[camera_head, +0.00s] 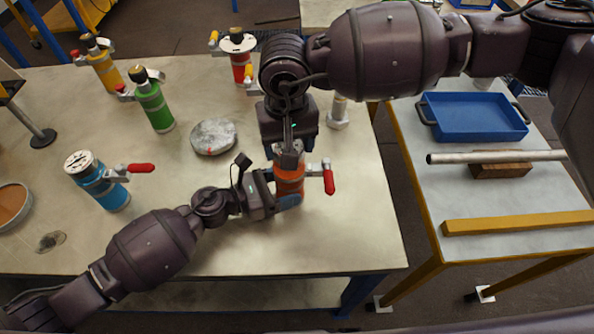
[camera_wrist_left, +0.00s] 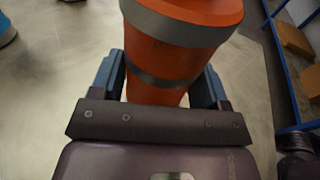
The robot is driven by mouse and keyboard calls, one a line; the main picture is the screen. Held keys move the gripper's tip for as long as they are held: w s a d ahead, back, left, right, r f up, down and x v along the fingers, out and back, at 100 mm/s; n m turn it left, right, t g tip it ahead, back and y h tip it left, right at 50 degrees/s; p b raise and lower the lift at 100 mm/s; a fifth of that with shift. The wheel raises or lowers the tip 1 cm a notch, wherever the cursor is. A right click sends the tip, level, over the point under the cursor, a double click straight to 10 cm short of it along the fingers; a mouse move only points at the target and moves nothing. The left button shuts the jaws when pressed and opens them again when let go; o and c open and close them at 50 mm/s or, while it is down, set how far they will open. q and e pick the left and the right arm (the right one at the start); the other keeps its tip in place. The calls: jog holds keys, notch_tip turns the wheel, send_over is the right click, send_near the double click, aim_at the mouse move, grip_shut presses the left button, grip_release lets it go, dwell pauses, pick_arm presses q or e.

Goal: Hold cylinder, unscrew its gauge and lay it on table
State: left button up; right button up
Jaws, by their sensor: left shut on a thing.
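An orange cylinder (camera_head: 289,184) stands upright near the front right of the table (camera_head: 240,240), with a red-handled valve (camera_head: 328,177) on its right side. My left gripper (camera_head: 280,196) is shut around the cylinder's body from the left. In the left wrist view, its blue fingers flank the orange cylinder (camera_wrist_left: 165,60) below a grey band. My right gripper (camera_head: 289,150) points down at the cylinder's top. It hides the top, so I cannot see the gauge or tell whether the fingers are closed on it.
A blue vessel (camera_head: 100,188) with a dial stands left. Green (camera_head: 154,107), yellow (camera_head: 104,70) and red (camera_head: 240,66) vessels stand farther back. A grey round disc (camera_head: 214,136) lies mid-table. A side table holds a blue tray (camera_head: 473,117) and a metal rod (camera_head: 495,157).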

jog(key=shift+r, duration=0.3)
jog(key=shift+r, duration=2.45)
pick_arm(q)
jog(key=o, duration=0.9)
jog(key=shift+a, duration=0.1)
jog(key=v, duration=1.2)
